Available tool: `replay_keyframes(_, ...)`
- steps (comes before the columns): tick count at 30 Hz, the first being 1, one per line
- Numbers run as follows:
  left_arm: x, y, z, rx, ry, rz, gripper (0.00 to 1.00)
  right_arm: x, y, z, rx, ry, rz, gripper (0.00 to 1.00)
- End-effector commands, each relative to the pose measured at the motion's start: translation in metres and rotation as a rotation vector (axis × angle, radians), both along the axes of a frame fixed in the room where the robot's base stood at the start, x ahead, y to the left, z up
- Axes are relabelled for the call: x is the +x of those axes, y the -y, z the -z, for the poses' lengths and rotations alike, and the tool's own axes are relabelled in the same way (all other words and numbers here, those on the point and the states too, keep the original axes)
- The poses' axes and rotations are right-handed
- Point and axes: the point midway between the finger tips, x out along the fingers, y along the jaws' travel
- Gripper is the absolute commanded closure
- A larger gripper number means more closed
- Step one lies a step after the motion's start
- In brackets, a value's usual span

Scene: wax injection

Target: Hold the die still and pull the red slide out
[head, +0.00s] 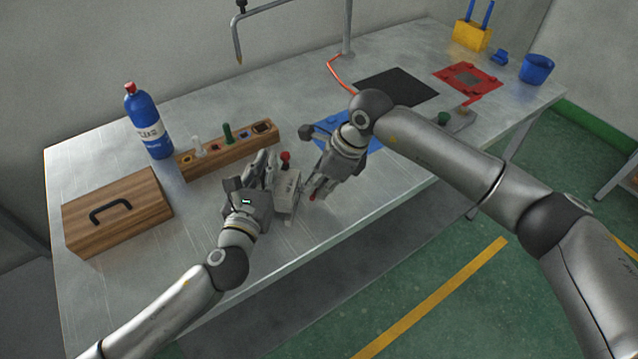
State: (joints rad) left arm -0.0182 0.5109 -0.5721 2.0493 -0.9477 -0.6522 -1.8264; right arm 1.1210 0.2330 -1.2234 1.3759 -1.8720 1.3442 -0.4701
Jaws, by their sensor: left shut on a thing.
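The die (285,194) is a small grey metal block on the table, with a red knob (285,157) standing up at its far end. My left gripper (264,170) is shut on the die from its left side. My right gripper (308,194) is just right of the die, its fingers pointing down toward the table. A small red piece, perhaps the slide (312,196), shows at the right fingertips. The fingers hide most of it, and I cannot tell whether they are closed on it.
A wooden rack (228,151) stands behind the die, beside a blue bottle (148,122). A wooden box (117,212) sits at left. The table's front edge is close.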

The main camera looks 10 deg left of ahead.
Motion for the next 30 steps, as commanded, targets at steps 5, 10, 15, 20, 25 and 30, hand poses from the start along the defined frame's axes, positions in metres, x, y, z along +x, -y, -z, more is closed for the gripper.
replay_keyframes(5,-0.001,0.002,0.000,-0.002,0.001,0.005,1.00,0.000,0.001,0.003,-0.005,-0.002,0.003,1.00)
replay_keyframes(10,-0.001,0.002,0.000,-0.003,0.002,0.005,1.00,0.000,0.003,0.004,-0.006,-0.002,0.003,1.00)
replay_keyframes(15,-0.001,0.002,0.000,-0.002,0.001,0.004,1.00,0.000,0.020,0.004,-0.009,-0.001,0.004,1.00)
replay_keyframes(20,-0.001,0.001,0.000,-0.001,0.001,0.003,1.00,-0.002,0.030,0.004,-0.010,-0.003,0.002,1.00)
replay_keyframes(25,0.000,0.000,0.000,0.000,0.001,0.001,1.00,-0.002,0.030,0.004,-0.011,-0.003,0.003,1.00)
replay_keyframes(30,0.000,0.000,0.000,0.001,0.001,-0.001,1.00,-0.001,0.030,0.004,-0.012,-0.004,0.004,0.78)
